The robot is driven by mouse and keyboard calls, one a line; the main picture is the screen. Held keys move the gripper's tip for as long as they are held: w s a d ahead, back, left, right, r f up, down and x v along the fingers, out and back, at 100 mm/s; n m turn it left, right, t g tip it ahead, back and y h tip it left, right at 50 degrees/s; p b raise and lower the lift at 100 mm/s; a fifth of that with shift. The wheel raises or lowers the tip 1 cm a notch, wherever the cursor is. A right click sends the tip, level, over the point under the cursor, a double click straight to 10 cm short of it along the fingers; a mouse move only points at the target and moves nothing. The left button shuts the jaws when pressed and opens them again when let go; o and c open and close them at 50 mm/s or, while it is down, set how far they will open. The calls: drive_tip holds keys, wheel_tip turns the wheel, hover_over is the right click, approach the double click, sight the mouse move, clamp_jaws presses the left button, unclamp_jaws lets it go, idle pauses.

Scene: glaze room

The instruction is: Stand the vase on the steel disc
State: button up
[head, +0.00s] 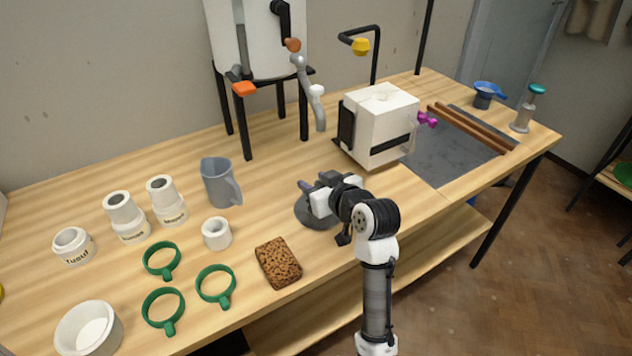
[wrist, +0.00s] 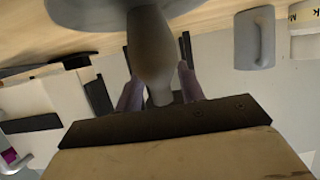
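The steel disc (head: 304,217) is a dark grey round plate on the wooden table, partly covered by my gripper (head: 312,194) in the head view. In the wrist view the disc (wrist: 75,10) spans the top edge. The vase (wrist: 152,45) is grey, with a rounded body and a narrower neck, and lies between the two purple fingers of my gripper (wrist: 160,76). The fingers appear closed against its sides. Its far end overlaps the disc; I cannot tell whether it touches it. In the head view I cannot make out the vase behind the gripper.
A white box-shaped device (head: 378,125) stands close behind and right of the disc. A brown sponge (head: 278,262) lies in front left. A grey jug (head: 219,183), a small white cup (head: 216,233) and several green rings (head: 215,287) are left. A tall legged machine (head: 258,45) stands behind.

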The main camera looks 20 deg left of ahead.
drive_tip(key=shift+o, duration=0.2)
drive_tip(key=b+v, duration=0.2)
drive_tip(key=v, duration=1)
